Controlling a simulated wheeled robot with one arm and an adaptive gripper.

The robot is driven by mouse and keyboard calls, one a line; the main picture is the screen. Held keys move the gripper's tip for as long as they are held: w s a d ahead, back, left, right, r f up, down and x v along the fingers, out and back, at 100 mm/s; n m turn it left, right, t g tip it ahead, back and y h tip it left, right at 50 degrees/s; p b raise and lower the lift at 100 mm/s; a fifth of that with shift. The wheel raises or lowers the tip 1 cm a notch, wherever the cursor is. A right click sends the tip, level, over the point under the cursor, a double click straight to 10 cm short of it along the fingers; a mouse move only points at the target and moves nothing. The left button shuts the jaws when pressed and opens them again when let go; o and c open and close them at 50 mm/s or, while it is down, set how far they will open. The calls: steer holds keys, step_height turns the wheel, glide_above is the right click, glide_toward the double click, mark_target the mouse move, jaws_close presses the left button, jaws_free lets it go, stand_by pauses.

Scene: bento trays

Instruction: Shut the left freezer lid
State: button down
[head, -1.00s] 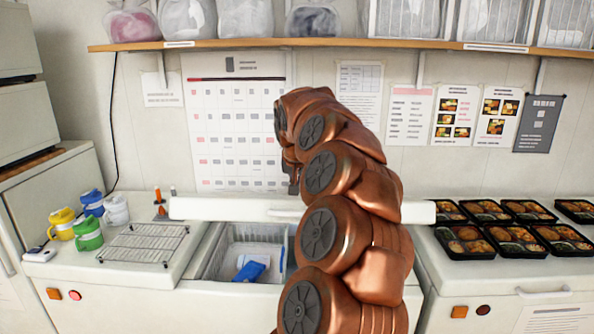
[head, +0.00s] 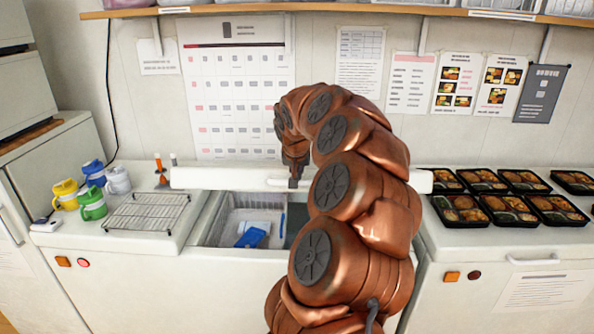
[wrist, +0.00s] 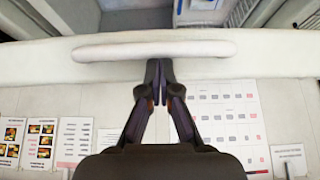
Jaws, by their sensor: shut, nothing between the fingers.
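The left freezer (head: 150,262) stands open, showing a wire basket with a blue pack (head: 251,238) inside. Its white lid (head: 215,178) is raised at the back, seen nearly edge-on as a long bar. The lid's handle (wrist: 110,52) is a pale bar across the wrist view; it also shows in the head view (head: 275,182). My gripper (wrist: 158,64) is shut and empty, its fingertips at the middle of the handle. I cannot tell whether they touch it. In the head view my gripper (head: 294,184) overlaps the lid, and my arm hides its right part.
A wire rack (head: 150,212) and several coloured cups (head: 92,205) sit left of the opening. Bento trays (head: 520,205) cover the right freezer (head: 490,248). A shelf (head: 330,10) runs above along the wall.

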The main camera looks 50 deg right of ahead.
steer(key=s+a+f+t+h+b, duration=0.1)
steer(key=a+f+b, duration=0.1)
steer(key=f+b, duration=0.8)
steer(key=s+a+f+t+h+b, duration=0.1)
steer(key=s+a+f+h+b, duration=0.1)
steer(key=f+b, duration=0.8)
steer(key=s+a+f+t+h+b, duration=0.1)
steer(key=f+b, duration=0.9)
steer(key=b, duration=1)
steer(key=shift+s+a+f+h, duration=0.25)
steer(key=shift+s+a+h, duration=0.1)
steer(key=shift+a, duration=0.5)
steer(key=shift+f, duration=0.1)
steer(key=s+a+r+p, duration=0.3)
steer(key=s+a+r, duration=0.2)
steer(key=r, duration=0.5)
steer(key=shift+a+r, duration=0.35)
steer(key=shift+a, duration=0.95)
